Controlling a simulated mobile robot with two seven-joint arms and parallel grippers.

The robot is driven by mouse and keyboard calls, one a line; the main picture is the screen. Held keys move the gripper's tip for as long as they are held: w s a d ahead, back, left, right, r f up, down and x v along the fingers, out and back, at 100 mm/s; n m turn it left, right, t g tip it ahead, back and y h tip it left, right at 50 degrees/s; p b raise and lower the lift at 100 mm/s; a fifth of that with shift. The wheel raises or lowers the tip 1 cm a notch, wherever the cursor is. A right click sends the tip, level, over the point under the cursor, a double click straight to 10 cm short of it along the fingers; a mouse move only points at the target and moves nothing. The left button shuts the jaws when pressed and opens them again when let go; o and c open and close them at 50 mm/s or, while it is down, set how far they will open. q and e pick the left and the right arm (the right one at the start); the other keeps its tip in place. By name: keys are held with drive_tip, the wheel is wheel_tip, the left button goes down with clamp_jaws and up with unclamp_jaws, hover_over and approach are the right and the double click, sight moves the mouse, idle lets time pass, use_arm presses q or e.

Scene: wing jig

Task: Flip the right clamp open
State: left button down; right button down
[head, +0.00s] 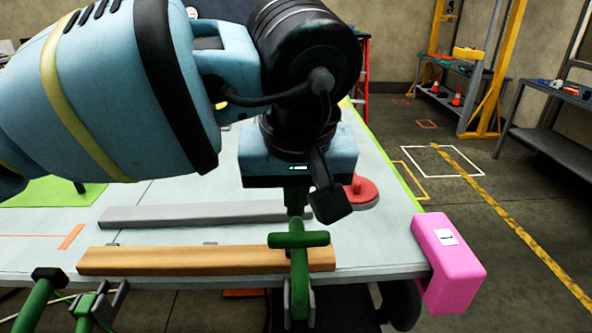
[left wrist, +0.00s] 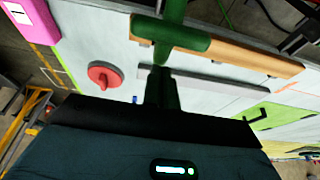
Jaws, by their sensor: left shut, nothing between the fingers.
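The right clamp (head: 299,262) is green, with a T-shaped bar, and sits at the table's front edge with its arm reaching over the wooden bar (head: 180,260). In the left wrist view the same clamp (left wrist: 172,38) comes in from the top, over the wooden bar (left wrist: 255,58). My left gripper (head: 296,208) is shut and empty, pointing down just behind the clamp's T-bar. In the left wrist view its fingertips (left wrist: 160,72) are close to the T-bar; I cannot tell whether they touch it. My right gripper is not in view.
A grey bar (head: 180,215) lies behind the wooden bar. A red round knob (head: 361,192) stands right of my gripper. A pink block (head: 450,262) covers the table's right corner. Another green clamp (head: 42,296) stands at the front left.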

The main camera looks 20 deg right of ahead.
use_arm(q)
drive_tip(key=shift+s+a+r, duration=0.15)
drive_tip(key=shift+s+a, duration=0.05)
drive_tip(key=shift+s, duration=0.35)
drive_tip(key=shift+s+a+r, duration=0.15)
drive_tip(key=shift+s, duration=0.65)
drive_tip(key=shift+s+a+f, duration=0.1)
